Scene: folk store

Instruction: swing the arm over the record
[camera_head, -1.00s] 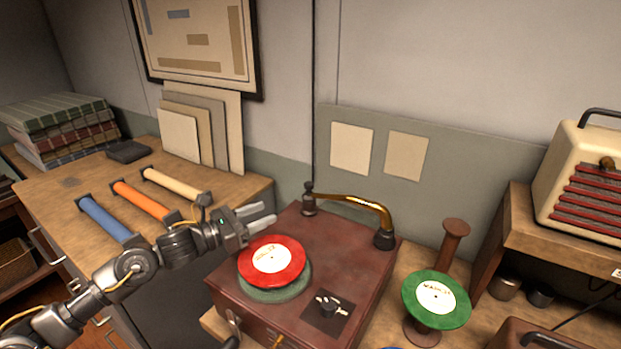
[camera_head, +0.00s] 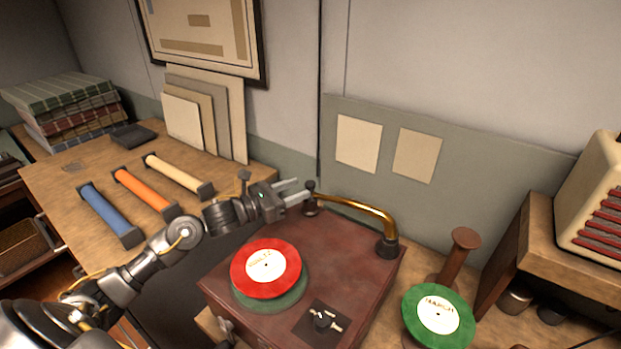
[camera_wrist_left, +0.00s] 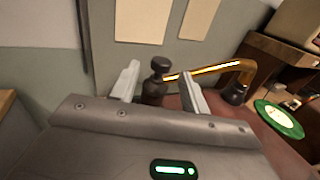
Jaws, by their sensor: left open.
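The brass tone arm (camera_head: 361,205) runs along the back of the dark red record player (camera_head: 340,253). Its right end meets a black pivot post (camera_head: 387,248), and its left end has a black knobbed head (camera_head: 311,195). A red record (camera_head: 267,268) lies on the green turntable in front of the arm. My left gripper (camera_head: 297,190) is open, its fingertips at the knobbed head. In the left wrist view the black knob (camera_wrist_left: 157,80) shows between the two fingers (camera_wrist_left: 160,85), not visibly clamped. My right gripper is not in view.
A green record (camera_head: 438,314) sits on a stand to the right. Blue, orange and cream cylinders (camera_head: 141,191) lie on the left cabinet. A cream radio (camera_head: 596,203) stands on a shelf at right. A control knob (camera_head: 322,319) is at the player's front.

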